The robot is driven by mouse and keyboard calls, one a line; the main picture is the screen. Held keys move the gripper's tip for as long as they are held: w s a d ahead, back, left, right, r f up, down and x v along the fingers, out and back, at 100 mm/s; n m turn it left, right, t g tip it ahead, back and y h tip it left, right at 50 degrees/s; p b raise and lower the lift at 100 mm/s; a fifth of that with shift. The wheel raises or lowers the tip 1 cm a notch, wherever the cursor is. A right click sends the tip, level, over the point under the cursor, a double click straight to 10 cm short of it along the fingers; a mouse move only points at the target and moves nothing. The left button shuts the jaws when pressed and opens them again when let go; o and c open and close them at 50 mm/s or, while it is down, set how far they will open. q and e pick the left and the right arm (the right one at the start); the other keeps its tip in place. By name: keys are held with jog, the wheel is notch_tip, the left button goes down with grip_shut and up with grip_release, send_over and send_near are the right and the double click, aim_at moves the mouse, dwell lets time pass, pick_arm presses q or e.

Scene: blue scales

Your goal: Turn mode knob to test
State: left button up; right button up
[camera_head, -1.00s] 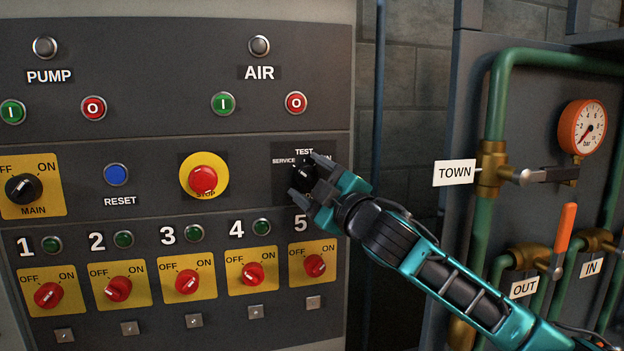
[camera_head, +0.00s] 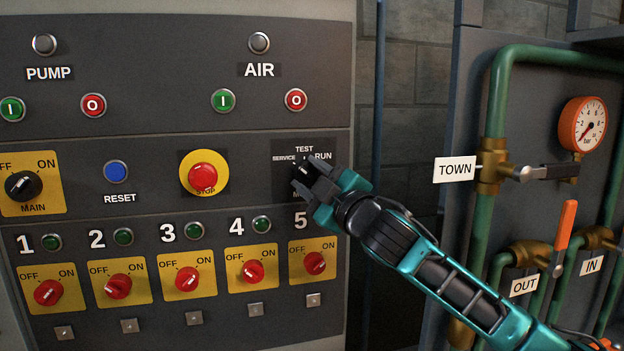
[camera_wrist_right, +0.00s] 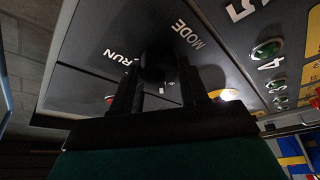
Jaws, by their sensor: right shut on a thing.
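The black mode knob (camera_head: 301,172) sits on a dark plate at the right of the panel. TEST is printed above it, SERVICE at its left and RUN at its right. My right gripper (camera_head: 304,177) is at the knob with its fingers closed around it, hiding most of it. In the right wrist view the knob (camera_wrist_right: 152,67) shows dark between the two fingers (camera_wrist_right: 158,88), beside the words RUN and MODE. Where its pointer aims cannot be told clearly. My left gripper is not in view.
The yellow-ringed red stop button (camera_head: 202,177) is left of the knob. Below is a row of red OFF/ON knobs, the closest being number 5 (camera_head: 314,263). Green pipes with an orange lever (camera_head: 565,225) and a gauge (camera_head: 583,124) stand at the right.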

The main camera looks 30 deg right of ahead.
jog(key=shift+f+m+t+h+b, duration=0.15)
jog(key=shift+m+h+b, duration=0.15)
jog(key=shift+m, duration=0.3)
jog(key=shift+f+m+t+h+b, duration=0.15)
jog(key=shift+m+h+b, duration=0.15)
jog(key=shift+m, duration=0.3)
jog(key=m+h+b, duration=0.1)
jog(key=m, duration=0.2)
jog(key=shift+a, duration=0.1)
jog(key=m+h, duration=0.2)
jog(key=m, duration=0.1)
jog(key=m+h, duration=0.2)
jog(key=m, duration=0.2)
jog(key=shift+a+r+b, duration=0.1)
jog(key=shift+b, duration=0.2)
jog(key=shift+m, duration=0.4)
jog(key=o, duration=1.1)
jog(key=shift+c, duration=0.2)
jog(key=b+v, duration=0.2)
jog(key=v, duration=1.1)
